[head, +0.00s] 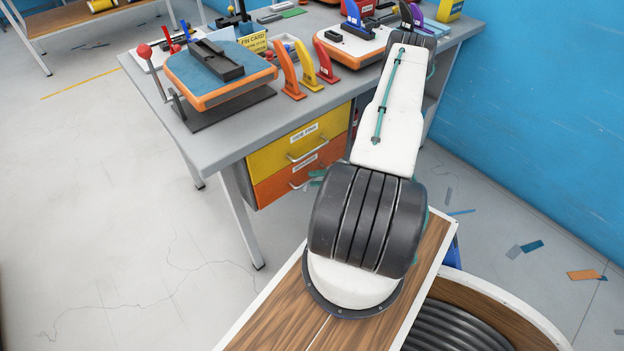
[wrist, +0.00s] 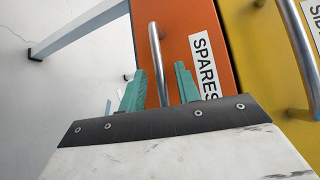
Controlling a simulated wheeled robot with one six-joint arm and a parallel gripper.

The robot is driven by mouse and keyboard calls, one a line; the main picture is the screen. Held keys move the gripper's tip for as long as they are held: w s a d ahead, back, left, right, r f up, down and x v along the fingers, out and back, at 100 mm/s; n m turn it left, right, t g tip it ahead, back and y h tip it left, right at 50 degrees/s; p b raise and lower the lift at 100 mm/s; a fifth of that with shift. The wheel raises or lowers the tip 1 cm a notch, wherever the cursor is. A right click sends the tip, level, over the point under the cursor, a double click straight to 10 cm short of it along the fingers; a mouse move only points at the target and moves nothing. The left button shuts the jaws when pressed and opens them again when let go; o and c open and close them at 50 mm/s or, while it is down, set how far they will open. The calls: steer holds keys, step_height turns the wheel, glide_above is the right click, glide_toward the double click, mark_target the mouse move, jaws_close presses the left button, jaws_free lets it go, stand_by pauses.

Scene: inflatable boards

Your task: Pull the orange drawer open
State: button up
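The orange drawer (head: 272,188) sits under the workbench, below a yellow drawer, and looks shut, its front level with the yellow one. In the wrist view the orange drawer (wrist: 208,22) carries a "SPARES" label and a metal bar handle (wrist: 155,45). My gripper (wrist: 160,70) has two teal fingers, one on each side of this handle. The fingers are apart, with the bar between them and gaps visible on both sides. In the head view my arm hides the right part of the drawer, and only a bit of teal shows near the handle (head: 303,182).
The yellow drawer (head: 298,143) has its own handle (wrist: 295,35) close to the right of my gripper in the wrist view. The workbench (head: 215,148) holds inflatable boards and coloured clamps. A bench leg (head: 240,215) stands left of the drawers. Floor left of it is clear.

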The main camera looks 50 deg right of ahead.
steer(key=shift+x, duration=0.95)
jaws_close()
steer(key=shift+s, duration=0.1)
